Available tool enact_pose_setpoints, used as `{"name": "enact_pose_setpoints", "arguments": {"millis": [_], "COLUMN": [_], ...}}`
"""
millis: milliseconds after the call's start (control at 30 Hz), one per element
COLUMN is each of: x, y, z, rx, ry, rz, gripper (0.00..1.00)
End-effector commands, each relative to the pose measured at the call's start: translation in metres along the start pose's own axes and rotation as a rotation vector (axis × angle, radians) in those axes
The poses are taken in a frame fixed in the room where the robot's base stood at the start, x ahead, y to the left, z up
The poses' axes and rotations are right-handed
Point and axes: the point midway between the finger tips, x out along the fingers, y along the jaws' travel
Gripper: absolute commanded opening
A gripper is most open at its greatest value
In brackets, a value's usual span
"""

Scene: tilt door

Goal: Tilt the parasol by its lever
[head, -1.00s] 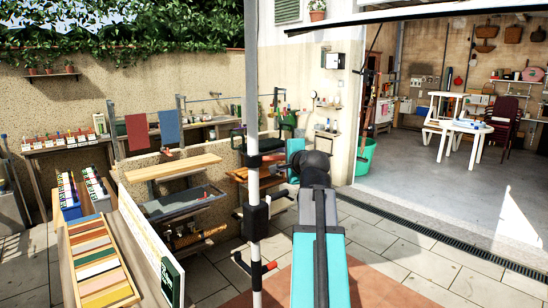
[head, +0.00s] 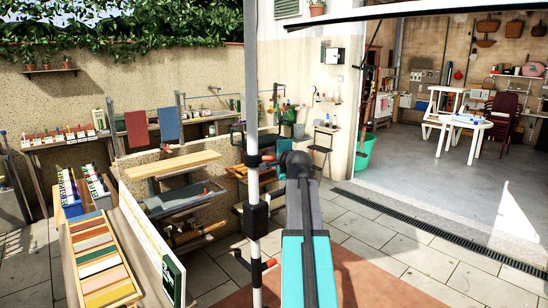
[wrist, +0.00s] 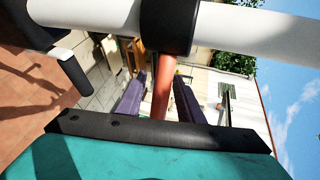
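The white parasol pole (head: 252,110) stands upright in front of me in the head view. It carries a black collar (head: 253,161) with a short red lever (head: 268,157) on its right side. In the wrist view the pole (wrist: 250,28) crosses the top sideways, and the red lever (wrist: 163,90) sticks out of the black collar (wrist: 167,25). My gripper (wrist: 160,82) is open, with one dark finger on each side of the lever and gaps showing between. In the head view my arm hides most of the gripper, right of the collar.
Lower on the pole are a black housing (head: 256,218) and a red-and-black handle (head: 268,263). A shelf unit with a wooden top (head: 172,165) and a slatted rack (head: 100,262) stand to the left. Paving to the right is open, towards a garage with a white table (head: 468,122).

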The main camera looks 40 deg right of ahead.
Motion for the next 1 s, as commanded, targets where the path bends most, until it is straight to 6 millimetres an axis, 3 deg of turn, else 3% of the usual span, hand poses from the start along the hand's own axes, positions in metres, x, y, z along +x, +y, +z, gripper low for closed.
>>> {"name": "enact_pose_setpoints", "arguments": {"millis": [167,400,567,1000], "x": [0.0,0.0,0.004,0.008], "y": [0.0,0.0,-0.001,0.0], "z": [0.0,0.001,-0.005,0.019], "rx": [0.0,0.0,0.001,-0.013], "ry": [0.0,-0.001,-0.001,-0.059], "rz": [0.0,0.0,0.001,0.001], "gripper": [0.34,0.0,0.0,0.0]}}
